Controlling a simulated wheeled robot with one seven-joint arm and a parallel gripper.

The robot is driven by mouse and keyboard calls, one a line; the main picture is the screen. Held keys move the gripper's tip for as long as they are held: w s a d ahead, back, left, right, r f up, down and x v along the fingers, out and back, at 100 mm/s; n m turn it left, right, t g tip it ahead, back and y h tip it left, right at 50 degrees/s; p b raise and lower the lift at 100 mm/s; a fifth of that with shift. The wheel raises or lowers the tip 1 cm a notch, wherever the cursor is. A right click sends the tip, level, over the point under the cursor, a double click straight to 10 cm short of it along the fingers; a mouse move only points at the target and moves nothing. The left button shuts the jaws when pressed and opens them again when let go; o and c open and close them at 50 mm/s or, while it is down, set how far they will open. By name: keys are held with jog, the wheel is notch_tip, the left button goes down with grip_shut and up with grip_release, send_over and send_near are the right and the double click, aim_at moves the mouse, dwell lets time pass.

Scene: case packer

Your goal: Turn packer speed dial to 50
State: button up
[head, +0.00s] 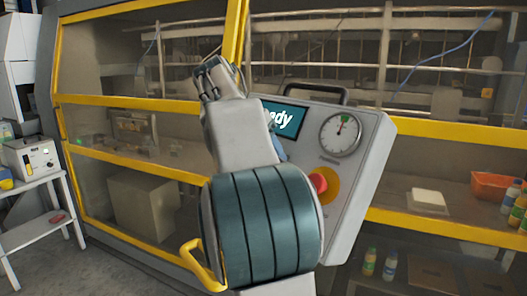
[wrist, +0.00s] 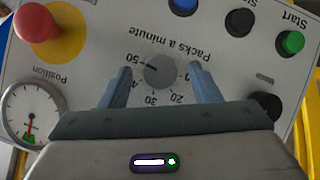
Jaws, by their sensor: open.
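The packer speed dial (wrist: 160,71) is a round grey knob on the light panel, labelled "Packs a minute" and seen upside down in the wrist view. Its dark pointer mark appears to point at or close to the 50. My gripper (wrist: 160,68) is open, with one blue-grey finger on each side of the knob and a visible gap to it on both sides. In the head view my arm hides the dial and most of the gripper.
The control panel (head: 362,215) also carries a position gauge (head: 341,133), a red stop button (head: 318,183) on yellow and a screen (head: 284,118). Start (wrist: 290,42), black (wrist: 239,22) and blue (wrist: 183,4) buttons sit near the dial. A yellow-framed glazed machine stands behind.

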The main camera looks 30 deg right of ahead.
jog(key=p+v, duration=0.3)
jog(key=v, duration=1)
jog(key=shift+a+r+p, duration=0.25)
jog(key=shift+r+p, duration=0.05)
jog(key=shift+p, duration=0.05)
